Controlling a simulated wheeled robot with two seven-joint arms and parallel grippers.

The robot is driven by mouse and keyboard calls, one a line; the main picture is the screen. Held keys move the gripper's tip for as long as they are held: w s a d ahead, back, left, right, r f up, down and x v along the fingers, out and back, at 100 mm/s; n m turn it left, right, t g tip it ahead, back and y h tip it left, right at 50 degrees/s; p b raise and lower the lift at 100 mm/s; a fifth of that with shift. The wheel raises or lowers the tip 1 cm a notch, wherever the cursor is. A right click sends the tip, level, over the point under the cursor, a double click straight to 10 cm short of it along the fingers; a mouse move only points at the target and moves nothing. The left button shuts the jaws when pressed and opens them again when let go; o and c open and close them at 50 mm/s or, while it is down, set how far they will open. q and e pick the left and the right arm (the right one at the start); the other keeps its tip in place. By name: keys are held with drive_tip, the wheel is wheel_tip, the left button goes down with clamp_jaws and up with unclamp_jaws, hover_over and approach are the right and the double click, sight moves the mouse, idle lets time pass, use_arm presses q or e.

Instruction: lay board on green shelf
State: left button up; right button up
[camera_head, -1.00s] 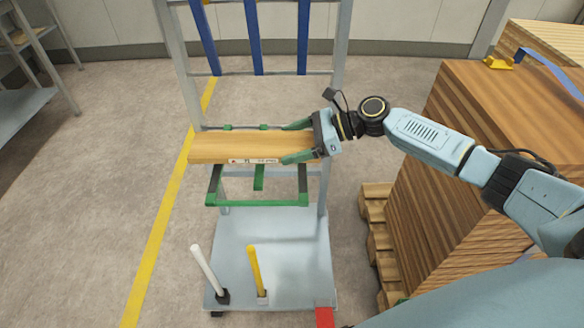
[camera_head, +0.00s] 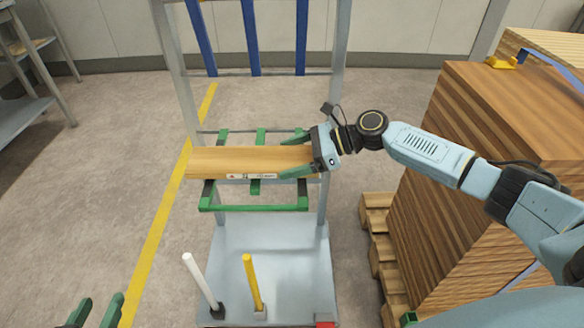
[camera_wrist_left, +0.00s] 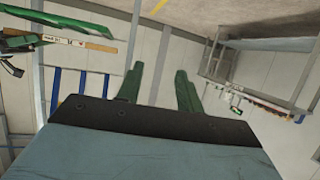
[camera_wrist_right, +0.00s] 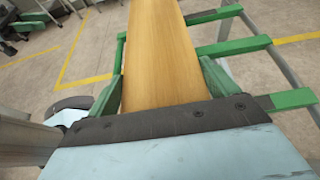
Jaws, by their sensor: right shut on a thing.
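My right gripper (camera_head: 300,157) is shut on the board's right end. In the right wrist view, the board (camera_wrist_right: 160,50) runs away between the fingers (camera_wrist_right: 165,85), with green shelf bars beside it; whether it touches them I cannot tell. My left gripper (camera_head: 95,312) is at the bottom left of the head view, empty, its fingers (camera_wrist_left: 157,85) apart.
The cart's lower deck (camera_head: 285,265) carries a white post (camera_head: 200,282) and a yellow post (camera_head: 252,283). Blue bars (camera_head: 250,38) stand above the shelf. A tall stack of boards (camera_head: 470,170) on a pallet stands at right. Floor at left is open.

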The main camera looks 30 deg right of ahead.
drive_tip(key=shift+f+b, duration=0.8)
drive_tip(key=shift+b, duration=0.1)
drive_tip(key=shift+f+b, duration=0.55)
drive_tip(key=shift+b, duration=0.15)
use_arm(q)
wheel_tip(320, 180, up, 13)
drive_tip(key=d+t+h, duration=0.2)
drive_tip(key=t+h, duration=0.1)
drive_tip(key=t, duration=0.6)
drive_tip(key=shift+d+r, duration=0.2)
drive_tip(key=shift+d, duration=0.1)
use_arm(e)
drive_tip(key=shift+f, duration=0.1)
drive_tip(key=o, duration=1)
drive_tip(key=shift+f, duration=0.15)
drive_tip(key=shift+o, duration=0.2)
